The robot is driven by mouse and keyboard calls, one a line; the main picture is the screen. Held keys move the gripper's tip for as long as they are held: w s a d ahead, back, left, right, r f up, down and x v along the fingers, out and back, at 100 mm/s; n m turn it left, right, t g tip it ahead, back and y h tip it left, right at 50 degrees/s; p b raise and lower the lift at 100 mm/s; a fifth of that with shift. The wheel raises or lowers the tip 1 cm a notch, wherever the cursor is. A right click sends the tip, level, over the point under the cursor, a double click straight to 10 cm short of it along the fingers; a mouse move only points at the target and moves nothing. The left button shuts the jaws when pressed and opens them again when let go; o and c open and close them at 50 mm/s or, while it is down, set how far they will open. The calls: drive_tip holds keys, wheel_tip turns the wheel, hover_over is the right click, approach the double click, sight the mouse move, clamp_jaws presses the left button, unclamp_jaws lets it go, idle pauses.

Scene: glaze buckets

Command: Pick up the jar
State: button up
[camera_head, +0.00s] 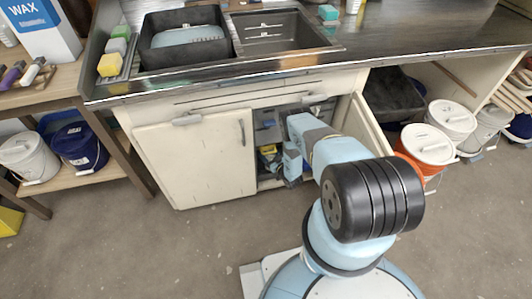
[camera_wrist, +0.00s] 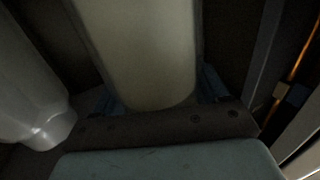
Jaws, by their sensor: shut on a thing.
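The jar (camera_wrist: 145,50) is a pale, cream-coloured cylinder that fills the upper middle of the wrist view. My gripper (camera_wrist: 160,92) is shut on it, with a blue-grey finger at each side of its near end. The far end of the jar is cut off by the frame. In the head view my gripper (camera_head: 290,168) reaches into the open cabinet under the sink. The jar cannot be made out there. I cannot tell whether it touches a shelf.
A glossy whitish container (camera_wrist: 30,95) stands close left of the jar. The cabinet's left door (camera_head: 195,160) is shut; its right door (camera_head: 365,125) stands open beside my arm. White-lidded buckets (camera_head: 428,145) stand to the right. The floor in front is clear.

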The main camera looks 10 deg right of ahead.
drive_tip(key=v, duration=1.3)
drive_tip(key=shift+s, duration=0.3)
drive_tip(key=shift+d, duration=0.15)
